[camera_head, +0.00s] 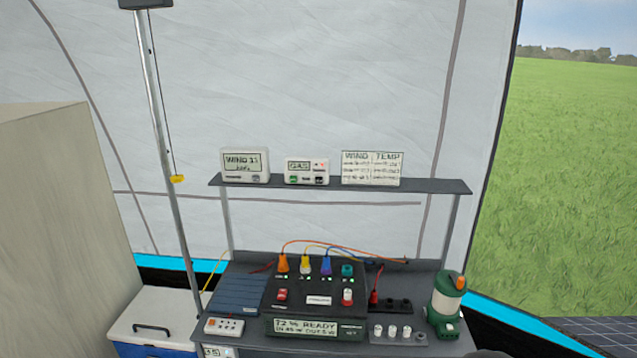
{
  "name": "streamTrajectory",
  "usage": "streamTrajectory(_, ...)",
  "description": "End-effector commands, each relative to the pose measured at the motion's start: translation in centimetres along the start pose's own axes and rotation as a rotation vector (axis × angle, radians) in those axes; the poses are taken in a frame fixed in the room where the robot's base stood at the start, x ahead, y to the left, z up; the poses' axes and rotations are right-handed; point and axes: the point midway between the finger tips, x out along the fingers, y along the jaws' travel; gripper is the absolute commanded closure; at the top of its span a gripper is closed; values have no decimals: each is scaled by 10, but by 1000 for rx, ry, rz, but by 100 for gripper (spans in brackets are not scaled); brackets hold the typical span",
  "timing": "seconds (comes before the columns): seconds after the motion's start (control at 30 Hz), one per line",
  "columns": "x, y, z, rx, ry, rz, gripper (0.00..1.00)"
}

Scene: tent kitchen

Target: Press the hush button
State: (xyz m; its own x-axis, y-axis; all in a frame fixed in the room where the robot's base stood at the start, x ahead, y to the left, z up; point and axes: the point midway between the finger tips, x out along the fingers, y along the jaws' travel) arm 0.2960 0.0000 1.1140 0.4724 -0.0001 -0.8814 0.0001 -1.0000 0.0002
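No button can be read as "hush" at this size. On the grey shelf, a white wind display (244,166) has a small grey button at its lower right. Beside it a smaller white device (306,171) has a green button (293,179) and a dark button (320,180) under its screen.
A card headed WIND TEMP (371,168) stands on the shelf (425,185). A green lantern (446,304) stands at the table's right end. A metal pole (168,150) rises at the left, near a white-lidded blue cooler (152,318). The space above the shelf is clear.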

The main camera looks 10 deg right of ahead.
Motion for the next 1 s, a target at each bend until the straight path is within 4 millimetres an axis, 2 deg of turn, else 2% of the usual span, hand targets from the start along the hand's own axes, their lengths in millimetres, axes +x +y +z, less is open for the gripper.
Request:
streamTrajectory(0.6,0,0,0,0,-1,0,99)
streamTrajectory(1.0,0,0,0,0,-1,0,100)
